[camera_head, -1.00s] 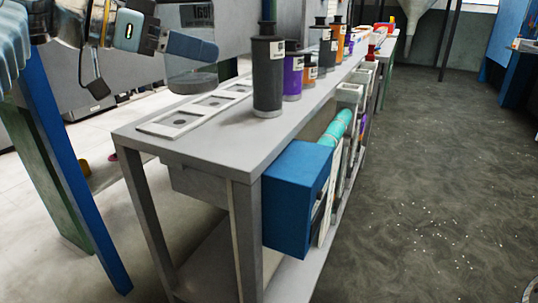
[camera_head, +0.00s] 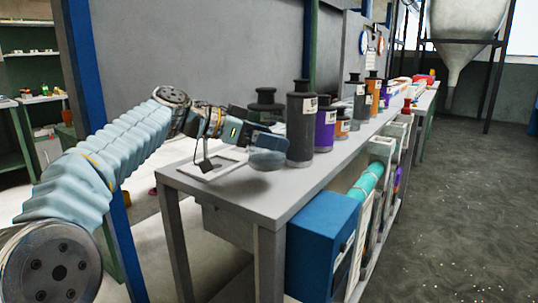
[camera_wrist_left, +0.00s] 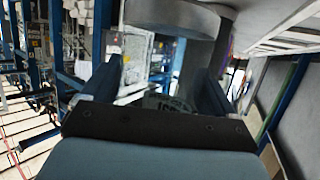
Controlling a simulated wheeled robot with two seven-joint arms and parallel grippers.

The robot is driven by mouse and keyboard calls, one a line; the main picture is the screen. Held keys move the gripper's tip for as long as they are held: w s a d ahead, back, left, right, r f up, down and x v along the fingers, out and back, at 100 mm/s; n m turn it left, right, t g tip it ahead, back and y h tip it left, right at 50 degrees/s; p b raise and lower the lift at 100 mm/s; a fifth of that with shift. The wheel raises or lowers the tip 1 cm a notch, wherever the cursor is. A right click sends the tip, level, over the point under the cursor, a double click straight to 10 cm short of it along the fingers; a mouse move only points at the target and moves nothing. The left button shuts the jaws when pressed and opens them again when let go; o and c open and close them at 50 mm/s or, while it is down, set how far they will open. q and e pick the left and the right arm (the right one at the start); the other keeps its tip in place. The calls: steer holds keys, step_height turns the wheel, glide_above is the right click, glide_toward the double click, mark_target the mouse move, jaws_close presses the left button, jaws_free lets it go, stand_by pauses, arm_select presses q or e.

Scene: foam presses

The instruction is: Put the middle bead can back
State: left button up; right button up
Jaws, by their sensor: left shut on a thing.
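My left gripper (camera_head: 265,140) is shut on a dark can (camera_head: 266,98) with a black lid, held upright. The can is over or beside the far part of a white tray (camera_head: 185,170) with square slots on the bench. I cannot tell whether its base touches anything. My right gripper is not in view.
A blue box (camera_head: 320,235) is on the front side of the grey bench (camera_head: 250,205). The near bench corner is clear.

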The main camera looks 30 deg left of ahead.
arm_select(q)
steer(key=f, duration=0.2)
steer(key=w+f, duration=0.1)
steer(key=f, duration=0.1)
steer(key=shift+w+f, duration=0.1)
steer(key=shift+f, duration=0.15)
steer(key=shift+f, duration=0.15)
steer(key=o, duration=1.1)
steer(key=shift+c, duration=0.2)
steer(key=shift+r, duration=0.2)
steer(key=shift+s+a, duration=0.25)
steer(key=shift+a, duration=0.05)
steer(key=b+v, duration=0.1)
steer(key=v, duration=1)
steer(key=shift+r+b, duration=0.15)
steer(key=shift+b, duration=0.15)
